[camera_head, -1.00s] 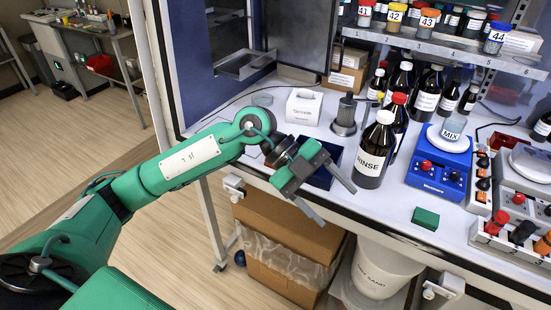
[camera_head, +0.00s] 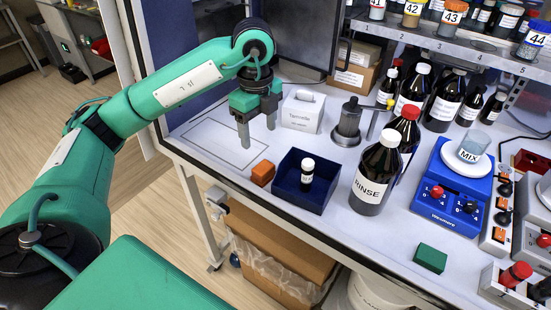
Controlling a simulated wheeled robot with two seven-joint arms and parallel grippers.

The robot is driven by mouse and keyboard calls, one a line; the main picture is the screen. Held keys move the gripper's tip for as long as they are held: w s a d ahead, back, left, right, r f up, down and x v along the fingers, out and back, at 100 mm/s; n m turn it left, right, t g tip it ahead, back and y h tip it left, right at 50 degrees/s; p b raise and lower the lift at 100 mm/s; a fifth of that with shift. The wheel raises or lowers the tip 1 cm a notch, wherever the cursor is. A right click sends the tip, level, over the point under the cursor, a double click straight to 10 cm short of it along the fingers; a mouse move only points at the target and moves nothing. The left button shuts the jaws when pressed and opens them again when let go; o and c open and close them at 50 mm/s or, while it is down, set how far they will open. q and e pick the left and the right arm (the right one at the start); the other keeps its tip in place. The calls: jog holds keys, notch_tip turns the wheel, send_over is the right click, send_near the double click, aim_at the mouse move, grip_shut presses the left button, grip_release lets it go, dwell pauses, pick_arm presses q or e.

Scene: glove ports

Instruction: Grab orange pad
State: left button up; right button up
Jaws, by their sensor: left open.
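The orange pad (camera_head: 262,173) is a small orange block lying on the white bench near its front edge, just left of a dark blue tray. My left gripper (camera_head: 257,140) points down above the bench, behind the pad and a little to its left. Its two fingers are apart with nothing between them. My right gripper does not show.
The blue tray (camera_head: 318,199) holds a small dark vial (camera_head: 307,175). A tissue box (camera_head: 302,110) and a metal cylinder (camera_head: 347,124) stand behind it. The RINSE bottle (camera_head: 372,182) is right of the tray. A green block (camera_head: 431,258) lies front right. An outlined rectangle left of the pad is bare.

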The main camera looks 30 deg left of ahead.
pick_arm(q)
jog(key=f, duration=0.1)
send_over(263, 167)
jog(key=f, duration=0.4)
jog(key=shift+s+a+f+p, duration=0.15)
jog(key=shift+s+a+p, duration=0.1)
jog(key=shift+p, duration=0.15)
jog(key=shift+w+f, duration=0.2)
jog(key=shift+f, duration=1.3)
jog(key=shift+d+f+p, duration=0.15)
jog(key=shift+f+p, duration=0.5)
notch_tip(263, 167, down, 3)
jog(key=shift+w+d+r+p, duration=0.1)
jog(key=shift+p, duration=0.35)
jog(key=shift+f, duration=0.55)
jog(key=c, duration=0.7)
jog(key=shift+c, duration=0.2)
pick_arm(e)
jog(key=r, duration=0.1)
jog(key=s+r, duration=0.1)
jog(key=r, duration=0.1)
